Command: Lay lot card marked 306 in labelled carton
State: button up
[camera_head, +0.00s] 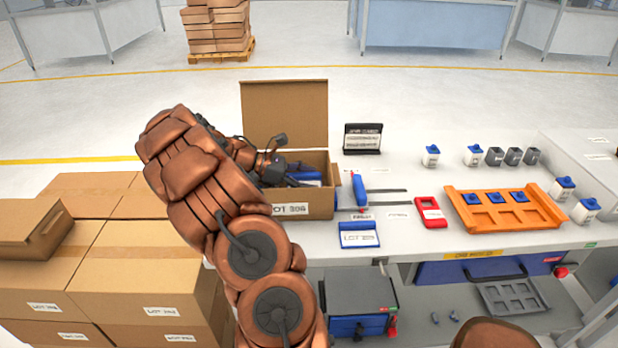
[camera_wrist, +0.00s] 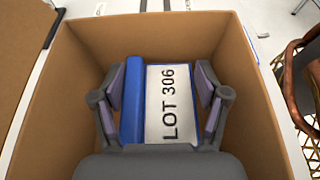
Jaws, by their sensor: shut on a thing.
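The lot card (camera_wrist: 168,108), blue with a white label reading LOT 306, lies between the fingers of my gripper (camera_wrist: 160,85), which is shut on it inside the carton. The open cardboard carton (camera_head: 322,203) stands on the bench with its flap raised at the back and a LOT label (camera_head: 290,209) on its front, partly covered by my arm. Its inner walls (camera_wrist: 248,110) surround my gripper in the wrist view. In the head view my gripper (camera_head: 285,178) reaches into the carton. Whether the card touches the carton floor is unclear.
A second blue-edged lot card (camera_head: 360,238) lies on the bench front. Right of the carton are a blue-handled tool (camera_head: 359,189), a red device (camera_head: 430,212) and an orange tray (camera_head: 476,212). A black sign (camera_head: 362,138) stands behind. Stacked cartons (camera_head: 75,250) fill the left.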

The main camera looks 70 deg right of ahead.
jog(key=o, duration=1.2)
jog(key=shift+f, duration=0.1)
jog(key=shift+r, duration=0.35)
jog(key=shift+b+v, duration=0.7)
jog(key=shift+v, duration=5.45)
jog(key=shift+r, duration=0.25)
